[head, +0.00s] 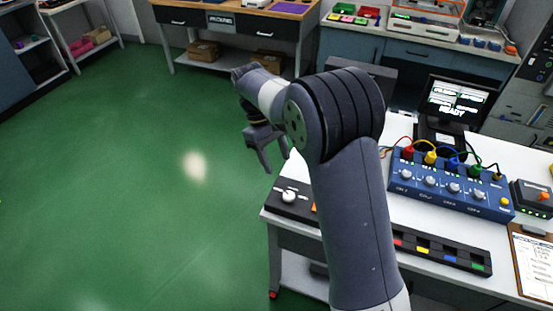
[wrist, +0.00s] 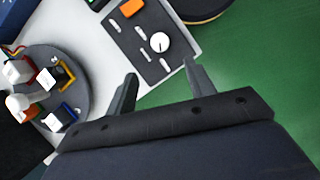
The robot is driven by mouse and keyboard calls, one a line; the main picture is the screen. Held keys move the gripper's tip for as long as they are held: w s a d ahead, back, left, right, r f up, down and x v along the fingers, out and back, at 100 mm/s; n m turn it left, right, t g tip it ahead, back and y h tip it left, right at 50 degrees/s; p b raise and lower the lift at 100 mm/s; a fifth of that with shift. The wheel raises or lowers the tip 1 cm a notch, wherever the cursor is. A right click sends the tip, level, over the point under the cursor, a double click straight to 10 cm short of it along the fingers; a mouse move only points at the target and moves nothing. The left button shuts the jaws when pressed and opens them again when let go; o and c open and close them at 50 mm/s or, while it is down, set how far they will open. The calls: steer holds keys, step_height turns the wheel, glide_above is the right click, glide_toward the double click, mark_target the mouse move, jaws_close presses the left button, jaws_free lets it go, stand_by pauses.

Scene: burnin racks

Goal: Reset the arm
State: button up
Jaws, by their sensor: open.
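My gripper (head: 273,163) hangs in the air at the left of the white workbench (head: 399,229), its fingers pointing down. In the wrist view my gripper (wrist: 158,82) has its two fingers spread apart with nothing between them. Beyond the fingertips is a dark control panel (wrist: 143,57) with a white knob and an orange button. That panel also shows at the bench's left end in the head view (head: 284,206), partly hidden by my arm.
A blue box (head: 447,188) with knobs and coloured cables stands on the bench, with a monitor (head: 458,103) behind it. A clipboard (head: 535,262) lies at right. The green floor (head: 120,190) at left is clear.

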mark_target(288, 194)
steer(key=x, duration=1.1)
steer(key=shift+p, duration=0.4)
steer(key=shift+r, duration=0.1)
